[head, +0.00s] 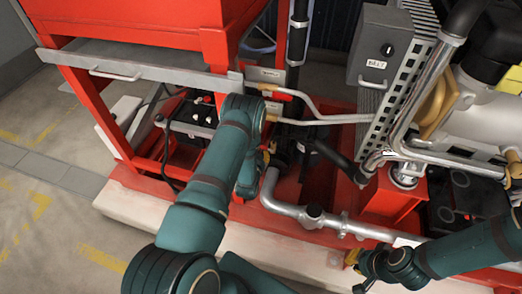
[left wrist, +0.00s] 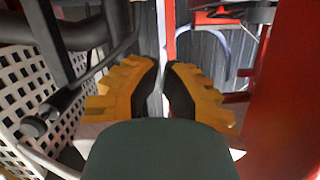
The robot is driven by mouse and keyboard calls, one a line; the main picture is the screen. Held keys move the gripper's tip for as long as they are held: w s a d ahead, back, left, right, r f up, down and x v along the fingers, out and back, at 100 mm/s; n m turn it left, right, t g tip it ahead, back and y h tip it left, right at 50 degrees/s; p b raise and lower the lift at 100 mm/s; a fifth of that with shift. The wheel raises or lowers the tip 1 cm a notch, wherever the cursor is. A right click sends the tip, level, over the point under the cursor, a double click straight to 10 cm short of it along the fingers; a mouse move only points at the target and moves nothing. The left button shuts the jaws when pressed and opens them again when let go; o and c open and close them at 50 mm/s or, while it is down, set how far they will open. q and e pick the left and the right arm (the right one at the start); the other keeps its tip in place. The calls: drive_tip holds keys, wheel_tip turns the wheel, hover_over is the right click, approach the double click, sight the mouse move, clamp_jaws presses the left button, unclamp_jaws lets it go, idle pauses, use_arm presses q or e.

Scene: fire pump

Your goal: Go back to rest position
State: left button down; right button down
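My left arm reaches up from the bottom middle of the head view over the red frame. Its gripper (head: 267,150) is mostly hidden behind the wrist, near the pipes. In the left wrist view, the two orange and black fingers (left wrist: 164,68) stand close together with a narrow gap between the tips. A pale and red upright strip shows beyond the gap, and nothing clearly sits between the fingers. My right arm comes in from the lower right of the head view. Its gripper (head: 352,260) shows only as a small orange part beside the wrist, so its opening is hidden.
A grey control box (head: 380,45) and perforated rail (head: 405,85) stand at the upper right. A silver pipe (head: 310,215) runs between the arms. A battery (head: 195,112) sits in the red frame (head: 135,12). Open floor (head: 50,215) lies at left.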

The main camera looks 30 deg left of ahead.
idle(0.4)
use_arm(q)
drive_tip(key=s+d+r+g+h, duration=0.4)
drive_tip(key=s+d+g, duration=0.2)
drive_tip(key=s+d, duration=0.65)
drive_tip(key=s+d+r+g+h, duration=0.4)
drive_tip(key=s+d+g, duration=0.3)
drive_tip(key=s+d, duration=0.5)
drive_tip(key=t+y, duration=0.7)
drive_tip(key=y, duration=0.1)
hover_over(265, 147)
drive_tip(key=shift+n, duration=0.3)
drive_tip(key=f, duration=1)
drive_tip(key=shift+w+d+f, duration=0.1)
drive_tip(key=shift+d, duration=0.3)
drive_tip(key=shift+a+f+b, duration=0.25)
drive_tip(key=shift+f+b, duration=0.1)
drive_tip(key=shift+f, duration=0.8)
drive_tip(key=shift+a+f, duration=0.2)
drive_tip(key=shift+f, duration=0.45)
